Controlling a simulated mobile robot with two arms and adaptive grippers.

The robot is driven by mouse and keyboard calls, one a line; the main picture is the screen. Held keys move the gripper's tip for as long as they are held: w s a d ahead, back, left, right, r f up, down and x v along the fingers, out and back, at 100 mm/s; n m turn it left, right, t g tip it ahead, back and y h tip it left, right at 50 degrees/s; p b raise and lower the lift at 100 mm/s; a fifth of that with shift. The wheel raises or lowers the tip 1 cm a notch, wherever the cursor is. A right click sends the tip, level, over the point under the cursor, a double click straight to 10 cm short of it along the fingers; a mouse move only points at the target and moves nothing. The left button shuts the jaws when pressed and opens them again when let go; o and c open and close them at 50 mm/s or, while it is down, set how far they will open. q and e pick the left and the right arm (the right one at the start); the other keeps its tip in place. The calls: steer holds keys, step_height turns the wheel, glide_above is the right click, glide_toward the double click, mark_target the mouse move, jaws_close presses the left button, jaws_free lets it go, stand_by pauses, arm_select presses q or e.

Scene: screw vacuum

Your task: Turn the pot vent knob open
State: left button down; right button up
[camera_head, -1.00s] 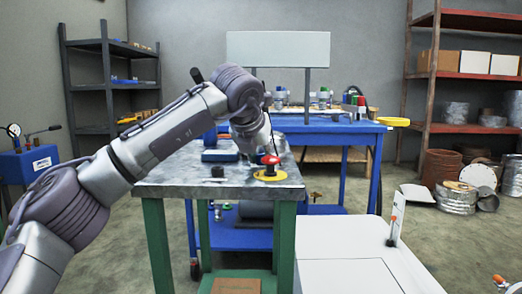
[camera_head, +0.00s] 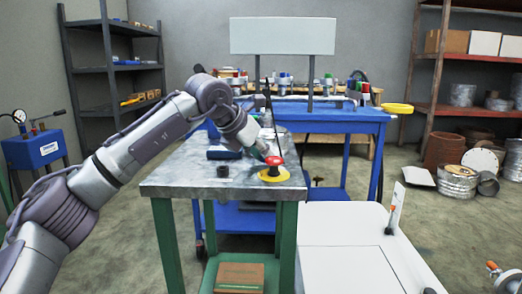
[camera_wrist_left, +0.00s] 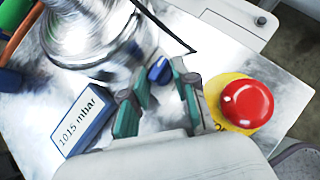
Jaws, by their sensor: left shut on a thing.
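A shiny metal pot (camera_wrist_left: 95,45) stands on the metal-topped table in the left wrist view. A small blue knob (camera_wrist_left: 159,70) shows beside the pot's base, between the fingertips of my left gripper (camera_wrist_left: 161,82). The teal-padded fingers are spread about the knob's width and shut on it. Where the knob joins the pot is hidden. In the head view my left gripper (camera_head: 262,152) is low over the table, just left of the red button, and the knob is hidden there. My right gripper is not in view.
A red mushroom button (camera_wrist_left: 247,103) on a yellow base sits close to the right of my fingers. A blue gauge reading "1015 mbar" (camera_wrist_left: 82,120) lies on the left.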

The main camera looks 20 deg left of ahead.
arm_select(q)
steer(key=c, duration=0.9)
jaws_free()
steer(key=v, duration=1.2)
